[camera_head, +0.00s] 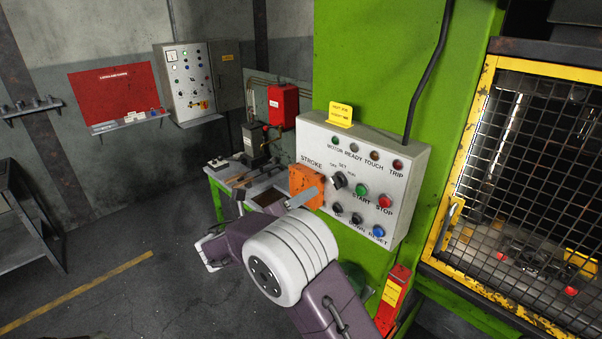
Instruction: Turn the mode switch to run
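The control panel (395,215) is a light grey box on the green press. The mode switch (338,180) is a black knob on its left half, with small position labels around its top. The picture is too small to tell which label the knob points at. My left gripper is out of view.
The orange block (306,181) sits beside the knob. Green START (361,188) and red STOP (384,201) buttons are to its right, with black knobs and a blue RESET button (378,231) below. A yellow-framed mesh guard (530,170) stands right. A bench with tools is behind left.

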